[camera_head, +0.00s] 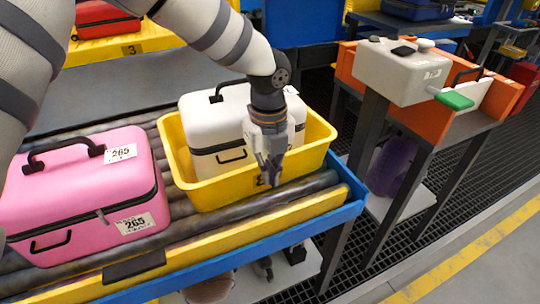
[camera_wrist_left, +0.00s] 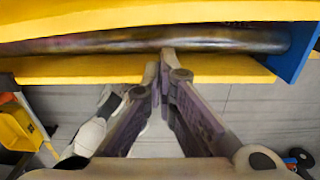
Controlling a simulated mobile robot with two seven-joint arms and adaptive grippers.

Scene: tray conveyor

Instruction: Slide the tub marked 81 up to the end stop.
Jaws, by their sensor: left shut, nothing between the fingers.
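A yellow tub (camera_head: 207,193) stands on the conveyor rollers with a white case (camera_head: 205,115) in it. Part of a dark number, apparently an 8, shows on its front wall; my left gripper hides the rest. In the left wrist view a yellow wall (camera_wrist_left: 160,14), apparently the tub's, runs along the top. My left gripper (camera_head: 270,178) is shut and empty, pointing down in front of the tub's front wall. Its fingertips (camera_wrist_left: 160,62) meet over the conveyor's near side; I cannot tell whether they touch the tub. The conveyor's blue end piece (camera_head: 350,182) lies just right of the tub.
A pink case (camera_head: 75,205) marked 265 sits on the rollers left of the tub. A yellow rail (camera_head: 225,238) runs along the conveyor's near side. Right of the conveyor, a grey box with a green handle (camera_head: 455,99) sits on an orange stand. A bare roller strip (camera_head: 240,208) shows before the tub.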

